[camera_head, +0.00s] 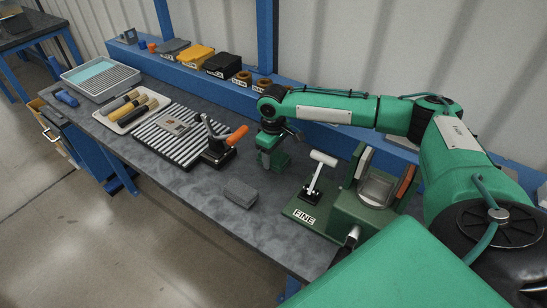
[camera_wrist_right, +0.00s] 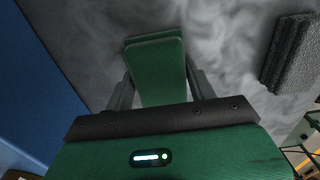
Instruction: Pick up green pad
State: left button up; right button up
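The green pad (camera_wrist_right: 157,70) sits between the two fingers of my right gripper (camera_wrist_right: 160,78) in the wrist view, one finger on each side. The fingers lie very close to its sides; whether they press on it I cannot tell. In the head view my right gripper (camera_head: 270,142) points down at the bench, with the green pad (camera_head: 278,161) just under it, partly hidden by the gripper. Whether the pad touches the bench is unclear. My left gripper is not in view.
A grey block (camera_head: 240,193) lies nearby on the dark bench; it also shows in the wrist view (camera_wrist_right: 290,52). A green fixture marked FINE (camera_head: 318,222) stands right. A striped rack (camera_head: 165,133) with an orange-handled clamp (camera_head: 218,152) is left. Bins line the back ledge.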

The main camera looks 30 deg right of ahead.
aim_at(273, 153)
jog(key=shift+c, duration=1.3)
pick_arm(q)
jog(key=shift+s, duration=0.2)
pick_arm(e)
jog(key=shift+r, duration=0.2)
